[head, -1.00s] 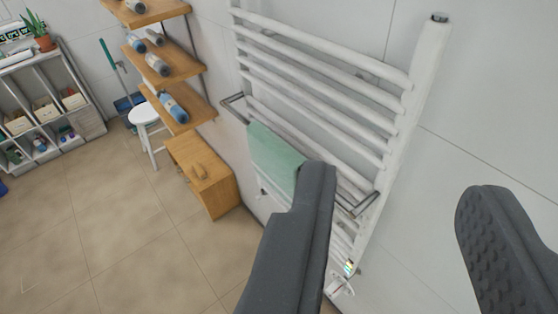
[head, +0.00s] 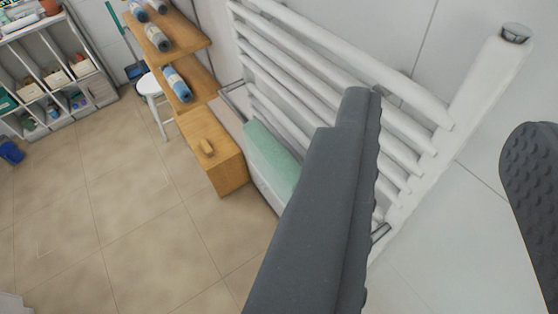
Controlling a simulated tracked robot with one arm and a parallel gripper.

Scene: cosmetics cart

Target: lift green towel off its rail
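The green towel (head: 270,157) hangs over a metal rail (head: 232,91) on the front of the white towel radiator (head: 330,52). Its right part is hidden behind my gripper's left finger. My gripper (head: 445,135) is open, with a wide gap between its two dark grey fingers and nothing held between them. The left finger passes in front of the radiator bars and the towel. The right finger is at the picture's right edge, over the white wall.
A wooden cabinet (head: 212,150) stands left of the towel, below wooden shelves (head: 196,92) with rolled towels. A white stool (head: 150,86) and a white shelf unit (head: 44,70) stand farther back.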

